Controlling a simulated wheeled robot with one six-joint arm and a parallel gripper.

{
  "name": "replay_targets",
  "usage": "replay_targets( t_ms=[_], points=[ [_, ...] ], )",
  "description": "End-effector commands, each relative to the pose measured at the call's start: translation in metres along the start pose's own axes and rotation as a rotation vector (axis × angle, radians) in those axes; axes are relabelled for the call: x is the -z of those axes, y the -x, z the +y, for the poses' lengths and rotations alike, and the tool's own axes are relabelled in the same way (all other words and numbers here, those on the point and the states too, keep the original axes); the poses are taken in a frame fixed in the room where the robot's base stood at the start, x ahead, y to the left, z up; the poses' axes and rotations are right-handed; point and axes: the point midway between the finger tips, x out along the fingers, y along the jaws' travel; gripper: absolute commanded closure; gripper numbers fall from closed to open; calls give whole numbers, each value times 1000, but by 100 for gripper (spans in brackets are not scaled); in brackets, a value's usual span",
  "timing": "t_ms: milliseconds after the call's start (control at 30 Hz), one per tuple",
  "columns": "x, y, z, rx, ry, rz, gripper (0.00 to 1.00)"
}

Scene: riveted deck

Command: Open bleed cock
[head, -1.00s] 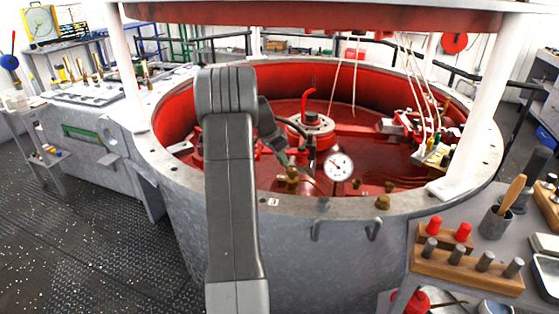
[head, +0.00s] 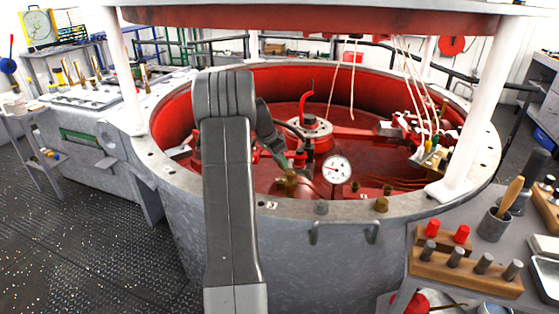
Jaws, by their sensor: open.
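A small brass fitting, which looks like the bleed cock (head: 290,182), stands just inside the near rim of the round red-lined tub, in the head view. A white round gauge (head: 336,169) is just to its right. My gripper (head: 287,168) reaches over the rim and points down at the fitting from just above it. Its jaws are open and seem to be at or around the fitting's top. They are too small to tell whether they touch it. The fitting's handle position is not clear. My arm hides part of the tub's left side.
The grey tub rim (head: 400,205) carries brass and grey bolts, with white posts (head: 482,110) rising from it. A red centre fitting (head: 312,128) stands inside. At the right, a bench holds a wooden rack (head: 468,271) and a cup (head: 496,222). Patterned floor is clear at the left.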

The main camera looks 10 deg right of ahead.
Motion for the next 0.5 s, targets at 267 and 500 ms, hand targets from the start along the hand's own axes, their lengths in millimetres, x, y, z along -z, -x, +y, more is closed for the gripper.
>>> replay_targets(
  t_ms=[267,500],
  points=[
    [0,50,-1,5,0,2,59],
    [0,103,-1,4,0,1,59]
  ],
)
